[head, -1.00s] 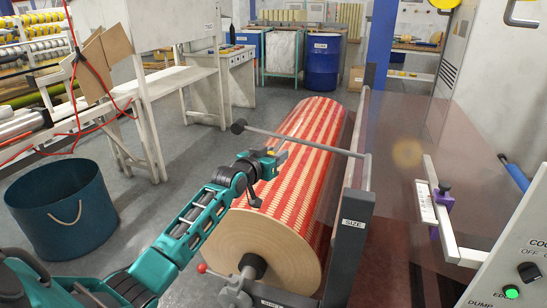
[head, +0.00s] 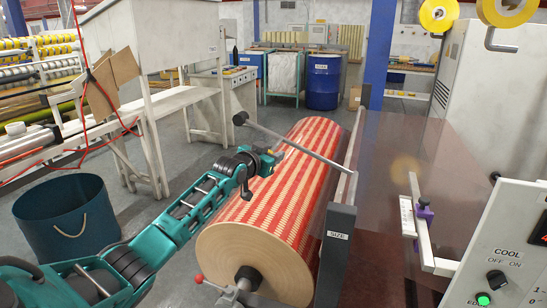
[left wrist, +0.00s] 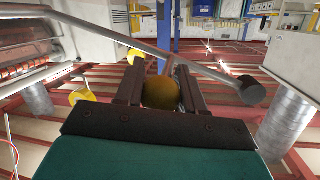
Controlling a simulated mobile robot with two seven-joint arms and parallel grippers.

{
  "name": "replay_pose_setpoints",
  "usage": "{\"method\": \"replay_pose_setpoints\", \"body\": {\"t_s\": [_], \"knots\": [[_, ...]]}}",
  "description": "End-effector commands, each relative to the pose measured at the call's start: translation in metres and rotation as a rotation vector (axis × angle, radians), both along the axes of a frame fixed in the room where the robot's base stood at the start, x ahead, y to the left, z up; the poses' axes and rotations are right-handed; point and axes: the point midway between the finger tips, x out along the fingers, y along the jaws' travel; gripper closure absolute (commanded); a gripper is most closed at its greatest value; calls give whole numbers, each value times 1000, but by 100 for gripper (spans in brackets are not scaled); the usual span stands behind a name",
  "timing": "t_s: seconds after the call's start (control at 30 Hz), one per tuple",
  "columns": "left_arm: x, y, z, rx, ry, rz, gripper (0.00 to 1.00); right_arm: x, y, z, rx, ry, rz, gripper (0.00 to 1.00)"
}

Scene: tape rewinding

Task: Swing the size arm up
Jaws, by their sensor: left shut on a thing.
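The size arm (head: 298,143) is a grey rod that runs from the post marked SIZE (head: 335,245) out over the red-and-cream striped roll (head: 290,190). It slopes up to a dark round end (head: 240,118) at the left. My left gripper (head: 277,157) is at the rod's middle, above the roll. In the left wrist view the gripper (left wrist: 161,80) is shut on a yellow-brown ball knob (left wrist: 160,94), whose short stem meets the rod (left wrist: 110,37). The dark end (left wrist: 252,91) sticks out to the right there. My right gripper is not in view.
A control panel (head: 510,245) with COOL and a lit green button stands at the right. A clear panel (head: 400,150) lies right of the post. A blue bin (head: 65,225) and white benches (head: 140,100) stand left.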

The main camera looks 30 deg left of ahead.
Motion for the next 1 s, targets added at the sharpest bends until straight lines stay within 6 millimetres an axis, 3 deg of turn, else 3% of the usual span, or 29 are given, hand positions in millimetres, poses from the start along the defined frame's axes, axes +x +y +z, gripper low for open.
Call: {"method": "replay_pose_setpoints", "body": {"t_s": [0.47, 0.5, 0.73, 1.0], "knots": [[2, 1, 8, 12, -11, -2, 100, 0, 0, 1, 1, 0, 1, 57], [2, 1, 8, 11, -12, -1, 58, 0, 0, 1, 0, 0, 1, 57], [1, 1, 6, 10, -8, -1, 38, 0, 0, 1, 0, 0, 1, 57], [0, 0, 4, 8, -3, -1, 38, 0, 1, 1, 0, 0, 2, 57]]}}
